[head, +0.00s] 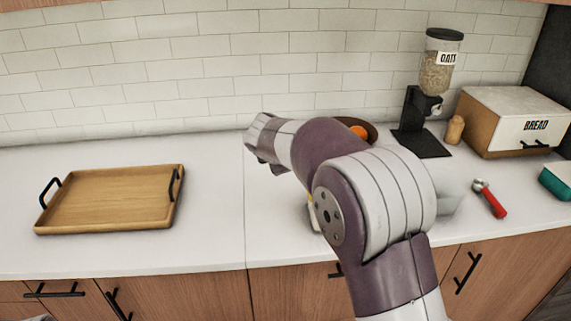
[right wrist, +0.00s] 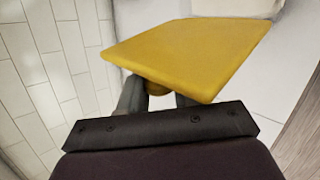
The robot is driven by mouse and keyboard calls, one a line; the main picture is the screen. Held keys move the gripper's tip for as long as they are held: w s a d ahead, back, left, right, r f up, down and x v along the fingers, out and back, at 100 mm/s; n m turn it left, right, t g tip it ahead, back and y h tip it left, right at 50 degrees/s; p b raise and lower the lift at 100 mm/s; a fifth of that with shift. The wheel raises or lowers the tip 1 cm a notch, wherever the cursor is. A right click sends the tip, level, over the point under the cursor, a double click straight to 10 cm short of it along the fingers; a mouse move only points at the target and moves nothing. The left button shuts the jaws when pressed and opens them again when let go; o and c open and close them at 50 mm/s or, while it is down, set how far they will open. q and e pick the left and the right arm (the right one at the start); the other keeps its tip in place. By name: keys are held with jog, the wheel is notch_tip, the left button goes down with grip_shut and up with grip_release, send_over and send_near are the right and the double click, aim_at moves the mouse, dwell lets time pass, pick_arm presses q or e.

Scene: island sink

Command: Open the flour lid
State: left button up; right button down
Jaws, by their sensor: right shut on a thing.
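A flat yellow panel (right wrist: 190,55), which looks like the flour lid, fills the middle of the right wrist view. My right gripper (right wrist: 157,96) is shut on the small round yellow knob (right wrist: 157,87) under this panel, one dark finger on each side. The panel looks tilted in that view. In the head view my right arm hides the gripper and most of what it holds; only a small yellow sliver (head: 312,213) shows below the arm. I cannot make out the flour container. My left gripper is in neither view.
A wooden tray (head: 110,200) lies left on the white counter. Right of my arm are an oats dispenser (head: 436,80), a bread box (head: 515,122), a red-handled tool (head: 490,200) and a teal container (head: 557,182). Orange items (head: 360,131) show behind my arm. The counter beside the tray is clear.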

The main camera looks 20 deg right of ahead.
jog(key=shift+a+f, duration=0.2)
jog(key=shift+f, duration=0.25)
jog(key=c, duration=0.8)
grip_release()
jog(key=shift+w+r, duration=0.1)
jog(key=shift+r, duration=0.1)
jog(key=v, duration=1.2)
jog(key=shift+a+b, duration=0.3)
jog(key=shift+a, duration=0.1)
jog(key=shift+r, duration=0.15)
